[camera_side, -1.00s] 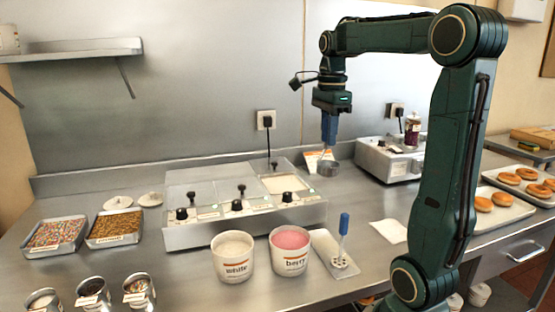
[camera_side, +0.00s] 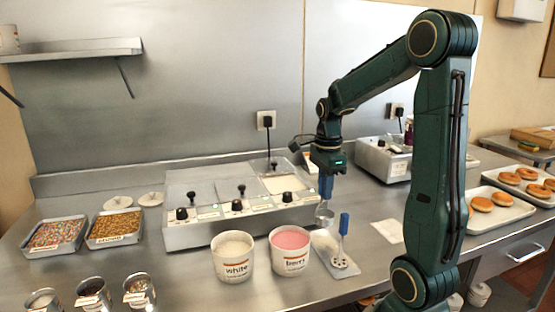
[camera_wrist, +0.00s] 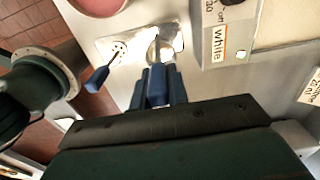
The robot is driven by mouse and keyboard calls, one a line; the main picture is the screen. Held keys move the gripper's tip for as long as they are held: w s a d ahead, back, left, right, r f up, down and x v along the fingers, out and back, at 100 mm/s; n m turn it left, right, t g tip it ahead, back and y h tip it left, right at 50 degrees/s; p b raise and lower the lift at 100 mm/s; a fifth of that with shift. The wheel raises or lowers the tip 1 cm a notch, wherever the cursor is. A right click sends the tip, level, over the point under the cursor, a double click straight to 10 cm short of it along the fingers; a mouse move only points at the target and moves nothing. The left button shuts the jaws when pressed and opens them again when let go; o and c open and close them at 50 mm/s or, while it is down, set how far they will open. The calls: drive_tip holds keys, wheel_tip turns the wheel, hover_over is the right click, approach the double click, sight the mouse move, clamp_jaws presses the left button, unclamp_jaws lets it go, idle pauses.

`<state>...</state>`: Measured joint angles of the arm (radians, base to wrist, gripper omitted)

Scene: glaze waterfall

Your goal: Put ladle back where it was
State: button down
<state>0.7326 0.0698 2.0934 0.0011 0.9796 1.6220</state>
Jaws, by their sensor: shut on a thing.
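My gripper (camera_side: 326,176) is shut on the blue handle of a ladle, which hangs upright with its metal bowl (camera_side: 324,216) down, over the back end of a small light tray (camera_side: 318,240). In the wrist view, the ladle's blue handle (camera_wrist: 157,85) is between the fingers and its bowl (camera_wrist: 160,48) overlaps the tray (camera_wrist: 105,45). I cannot tell whether the bowl touches the tray. A second tool, a slotted spoon with a blue handle (camera_side: 344,224), rests on the tray's front part; it also shows in the wrist view (camera_wrist: 97,79).
The berry tub (camera_side: 290,250) with pink glaze and the white tub (camera_side: 233,256) stand left of the tray. The steel warmer (camera_side: 245,215) with knobs is close behind. A white paper (camera_side: 389,231) lies to the right. Donut trays (camera_side: 500,206) are far right.

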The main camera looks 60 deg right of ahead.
drive_tip(key=shift+f, duration=2.7)
drive_tip(key=shift+f, duration=0.15)
drive_tip(key=c, duration=1.4)
unclamp_jaws()
drive_tip(key=shift+o, duration=0.2)
wheel_tip(320, 180, up, 12)
drive_tip(key=shift+r, duration=0.1)
drive_tip(key=shift+a+r, duration=0.1)
